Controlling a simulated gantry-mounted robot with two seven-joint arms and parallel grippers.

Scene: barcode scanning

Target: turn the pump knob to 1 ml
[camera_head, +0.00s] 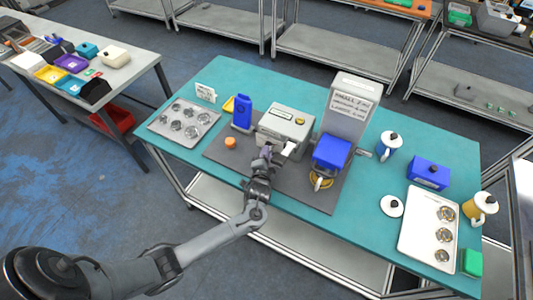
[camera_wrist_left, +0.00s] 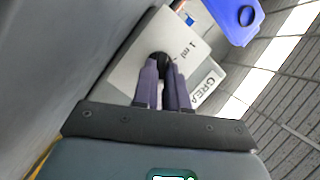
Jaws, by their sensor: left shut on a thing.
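My right gripper is not in view.
A tall grey dispenser (camera_head: 350,105) with a printed sign and a blue container (camera_head: 331,151) stands to the right. A blue bottle (camera_head: 241,113) and orange cap (camera_head: 230,142) are to the left. Metal trays (camera_head: 158,126) and (camera_head: 409,243) lie at the teal table's ends.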

